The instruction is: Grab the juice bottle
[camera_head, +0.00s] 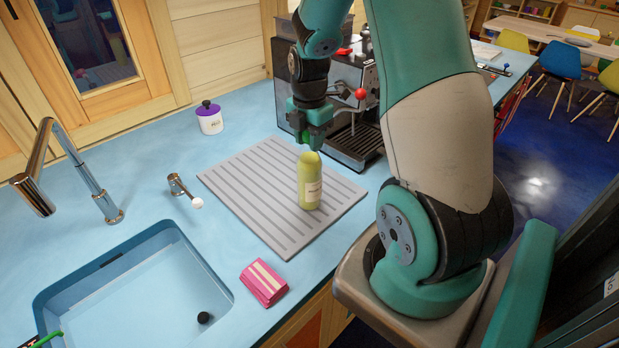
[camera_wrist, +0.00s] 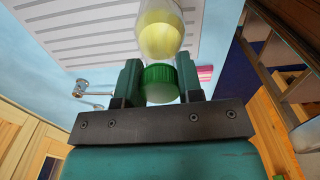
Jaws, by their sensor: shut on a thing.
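The juice bottle (camera_head: 310,182) is yellow-green with a pale label and stands upright on the grey ribbed drying mat (camera_head: 232,190). My gripper (camera_head: 312,138) is above it, pointing down, with its fingers at the bottle's cap. In the wrist view, the green cap (camera_wrist: 158,74) sits between the two fingers of my gripper (camera_wrist: 160,85), which are shut on it. The yellow bottle body (camera_wrist: 160,35) shows beyond the cap in that view.
A coffee machine (camera_head: 358,118) stands close behind the bottle. A sink (camera_head: 130,290) with a tall faucet (camera_head: 85,180) is at left. A pink packet (camera_head: 263,283) lies in front of the mat, and a white jar with purple lid (camera_head: 209,119) stands behind.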

